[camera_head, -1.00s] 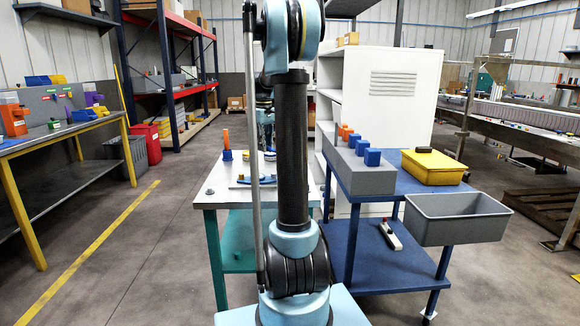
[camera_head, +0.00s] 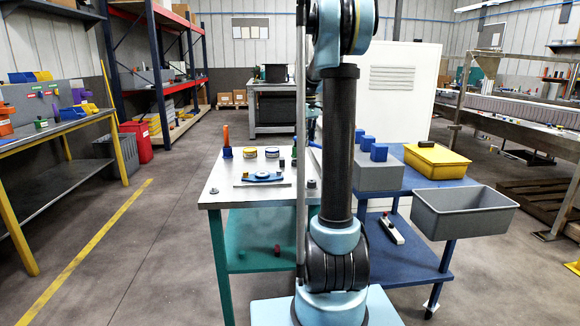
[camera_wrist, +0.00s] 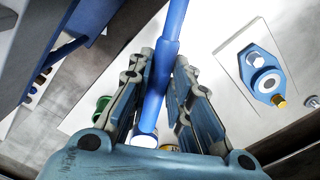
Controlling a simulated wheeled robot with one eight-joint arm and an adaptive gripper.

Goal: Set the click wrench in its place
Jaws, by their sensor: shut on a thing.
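The click wrench (camera_wrist: 176,22) shows in the wrist view as a blue bar running from the top edge down between my fingers. Its near end is pale and round. My gripper (camera_wrist: 160,75) is shut on this bar, with a finger on each side. In the head view my arm hides the gripper, and I cannot make out the wrench there. The wrench's place cannot be told for certain. A blue fixture on a white plate (camera_head: 262,177) lies on the white-topped table (camera_head: 225,190). This fixture also shows in the wrist view (camera_wrist: 262,70), right of the wrench and apart from it.
An orange-handled tool stands in a blue holder (camera_head: 227,153) at the table's back left. Round pots (camera_head: 272,153) stand near it. The blue cart (camera_head: 440,177) at right carries a grey block (camera_head: 378,177), a yellow bin (camera_head: 435,160) and a grey bin (camera_head: 465,212).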

